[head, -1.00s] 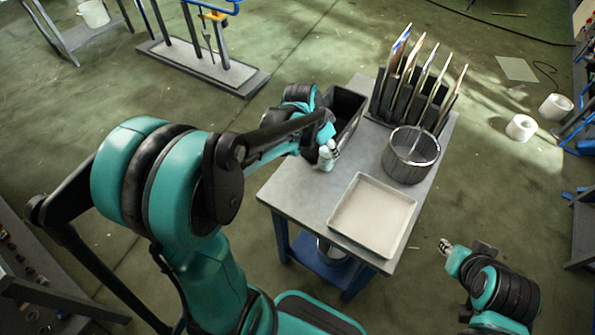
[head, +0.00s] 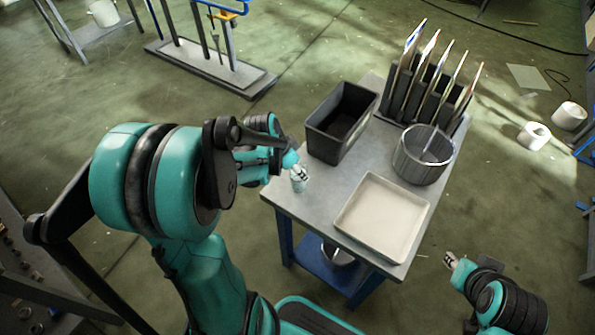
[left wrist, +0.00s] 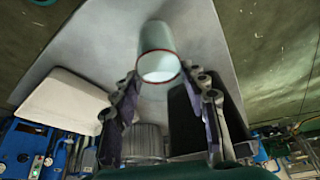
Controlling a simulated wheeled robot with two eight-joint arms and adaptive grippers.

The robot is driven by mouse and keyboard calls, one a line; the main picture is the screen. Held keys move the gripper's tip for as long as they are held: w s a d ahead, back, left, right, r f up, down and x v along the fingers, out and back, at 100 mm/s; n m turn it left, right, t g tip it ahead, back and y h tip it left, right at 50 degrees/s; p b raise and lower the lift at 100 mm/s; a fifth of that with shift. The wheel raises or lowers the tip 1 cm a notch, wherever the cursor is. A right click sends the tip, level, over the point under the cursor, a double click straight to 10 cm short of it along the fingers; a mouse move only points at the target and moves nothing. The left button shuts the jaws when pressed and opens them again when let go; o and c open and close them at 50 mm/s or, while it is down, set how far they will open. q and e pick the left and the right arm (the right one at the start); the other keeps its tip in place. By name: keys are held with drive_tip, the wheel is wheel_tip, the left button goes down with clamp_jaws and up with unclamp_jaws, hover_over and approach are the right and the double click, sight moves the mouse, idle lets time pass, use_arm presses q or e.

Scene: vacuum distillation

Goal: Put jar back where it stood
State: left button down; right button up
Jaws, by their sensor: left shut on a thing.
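The jar (head: 299,184) is a small pale cylinder over the left edge of the table, left of the white tray. In the left wrist view the jar (left wrist: 158,50) shows a round mouth with a reddish rim facing the camera. My left gripper (head: 297,173) is shut on the jar, one finger on each side of it; the fingers also show in the left wrist view (left wrist: 160,78). I cannot tell whether the jar's base touches the tabletop (head: 322,192). My right gripper (head: 452,260) hangs apart from the table at lower right, too small to read.
A black bin (head: 322,143) stands behind the jar. A white tray (head: 382,218) lies at the near right, with a round metal basket (head: 405,165) behind it. A rack (head: 418,98) with upright plates fills the back right. Bare tabletop lies between bin and tray.

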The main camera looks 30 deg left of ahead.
use_arm(q)
drive_tip(key=shift+r, duration=0.1)
drive_tip(key=c, duration=0.8)
unclamp_jaws()
drive_tip(key=shift+c, duration=0.2)
drive_tip(key=shift+r, duration=0.1)
drive_tip(key=p+v, duration=0.5)
drive_tip(key=v, duration=0.6)
drive_tip(key=s+d+r+n+t+y, duration=0.1)
drive_tip(key=s+d+r+n, duration=0.1)
drive_tip(key=d, duration=0.4)
drive_tip(key=s+d+r+n+t+y, duration=0.1)
drive_tip(key=s+d+r+n+t, duration=0.1)
drive_tip(key=s+d, duration=0.3)
drive_tip(key=shift+s+d+r+n, duration=0.2)
drive_tip(key=shift+d+r+n, duration=0.5)
drive_tip(key=shift+d, duration=0.1)
